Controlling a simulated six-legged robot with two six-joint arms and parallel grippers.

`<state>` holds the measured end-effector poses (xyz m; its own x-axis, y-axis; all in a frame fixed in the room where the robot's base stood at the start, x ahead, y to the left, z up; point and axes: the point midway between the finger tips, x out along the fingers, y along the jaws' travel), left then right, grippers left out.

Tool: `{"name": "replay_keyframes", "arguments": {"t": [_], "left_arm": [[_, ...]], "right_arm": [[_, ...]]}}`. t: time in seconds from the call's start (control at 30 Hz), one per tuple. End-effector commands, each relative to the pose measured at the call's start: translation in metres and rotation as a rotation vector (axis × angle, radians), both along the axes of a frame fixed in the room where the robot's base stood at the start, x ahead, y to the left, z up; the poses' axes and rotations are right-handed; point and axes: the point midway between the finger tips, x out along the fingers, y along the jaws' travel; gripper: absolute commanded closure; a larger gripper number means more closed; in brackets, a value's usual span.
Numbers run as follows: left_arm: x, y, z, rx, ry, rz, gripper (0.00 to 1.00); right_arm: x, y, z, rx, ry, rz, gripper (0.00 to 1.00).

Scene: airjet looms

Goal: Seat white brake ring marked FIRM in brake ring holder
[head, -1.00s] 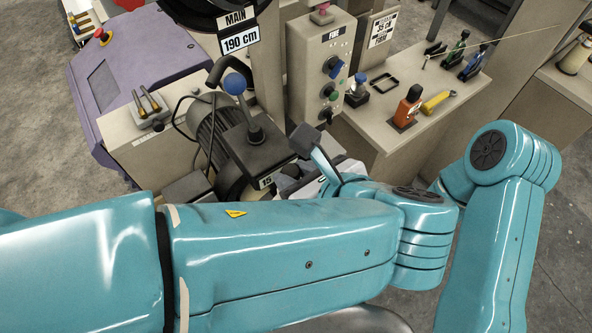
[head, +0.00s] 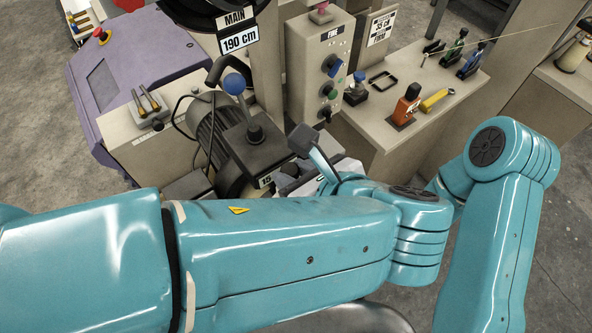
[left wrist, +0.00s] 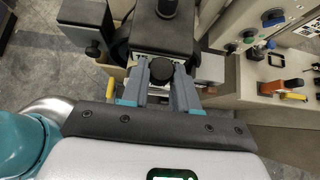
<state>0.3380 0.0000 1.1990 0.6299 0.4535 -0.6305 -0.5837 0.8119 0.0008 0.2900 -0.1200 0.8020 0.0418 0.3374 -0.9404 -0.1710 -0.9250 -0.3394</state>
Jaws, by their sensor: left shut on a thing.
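My left gripper (left wrist: 162,84) shows in the left wrist view with its two grey fingers on either side of a dark round thing (left wrist: 162,75). The fingers are shut on this dark round thing, in front of a black block with a post (left wrist: 167,35). In the head view the same block and post (head: 255,136) stand above a plate marked 15, and my left gripper is mostly hidden behind my teal arm. I cannot make out a white ring marked FIRM or its holder in either view. My right gripper is not in view.
A control box (head: 325,85) with knobs stands behind the block.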

Motion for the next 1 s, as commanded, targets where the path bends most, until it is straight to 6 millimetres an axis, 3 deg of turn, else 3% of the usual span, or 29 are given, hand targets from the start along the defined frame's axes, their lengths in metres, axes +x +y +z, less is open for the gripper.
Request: {"name": "replay_keyframes", "arguments": {"t": [1.0], "left_arm": [[0.000, 0.000, -0.023, -0.001, 0.000, 0.001, 0.96]], "right_arm": [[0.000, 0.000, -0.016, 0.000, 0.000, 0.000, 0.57]]}}
